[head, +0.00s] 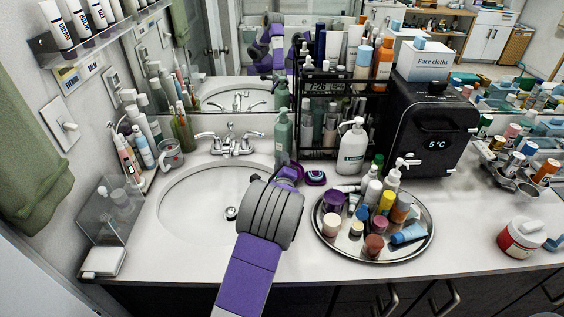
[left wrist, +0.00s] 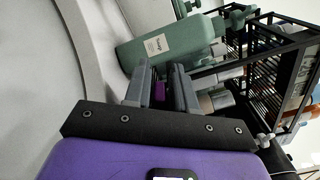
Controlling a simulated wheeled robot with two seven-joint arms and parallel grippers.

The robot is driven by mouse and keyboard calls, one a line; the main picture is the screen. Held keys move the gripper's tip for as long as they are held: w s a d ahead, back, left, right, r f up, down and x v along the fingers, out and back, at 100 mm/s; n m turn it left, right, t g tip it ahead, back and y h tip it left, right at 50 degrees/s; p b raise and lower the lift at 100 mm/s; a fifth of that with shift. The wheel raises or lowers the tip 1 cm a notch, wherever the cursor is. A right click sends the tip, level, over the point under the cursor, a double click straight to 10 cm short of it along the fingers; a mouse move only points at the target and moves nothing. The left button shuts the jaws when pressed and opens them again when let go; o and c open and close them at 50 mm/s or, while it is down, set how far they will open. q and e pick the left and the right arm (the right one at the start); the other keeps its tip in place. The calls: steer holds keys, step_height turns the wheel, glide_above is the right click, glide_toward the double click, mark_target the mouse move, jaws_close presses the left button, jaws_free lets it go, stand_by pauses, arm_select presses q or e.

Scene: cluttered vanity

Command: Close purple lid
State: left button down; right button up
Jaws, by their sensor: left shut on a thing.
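My left gripper (head: 294,168) reaches over the counter just right of the sink, its arm coming up from the bottom of the head view. In the left wrist view my left gripper (left wrist: 160,78) is shut on a small purple piece (left wrist: 159,91), which looks like the purple lid; the fingers hide most of it. In the head view a small round purple item (head: 315,178) with a pinkish and teal inside lies on the counter just right of the fingers. I cannot tell whether it joins the held piece. My right gripper is not in view.
A green pump bottle (head: 283,140) stands behind the fingers, before a black wire rack (head: 320,125). A white pump bottle (head: 352,148) stands behind right. A round metal tray (head: 375,254) full of jars is at right. The sink (head: 190,205) is empty.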

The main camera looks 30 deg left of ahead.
arm_select(q)
steer(key=shift+w+d+r+m+p, duration=0.15)
steer(key=shift+d+r+m+p, duration=0.2)
steer(key=shift+m+p, duration=0.45)
steer(key=shift+w+d+r+m+p, duration=0.2)
steer(key=shift+r+m+p, duration=0.25)
steer(key=shift+p, duration=0.7)
steer(key=shift+w+d+r+m+p, duration=0.15)
steer(key=shift+d+r+m+p, duration=0.25)
steer(key=shift+p, duration=0.6)
steer(key=shift+w+d+r+m+p, duration=0.25)
steer(key=shift+m+p, duration=0.25)
steer(key=shift+m, duration=0.15)
steer(key=shift+w+d+r+m+p, duration=0.1)
steer(key=shift+d+r+m+p, duration=0.15)
steer(key=shift+m+p, duration=0.3)
steer(key=shift+w+d, duration=0.15)
steer(key=shift+d, duration=0.25)
steer(key=c, duration=1.1)
jaws_free()
steer(key=shift+f, duration=0.15)
steer(key=shift+c, duration=0.2)
steer(key=p+v, duration=0.1)
steer(key=v, duration=0.6)
steer(key=shift+s+r, duration=0.3)
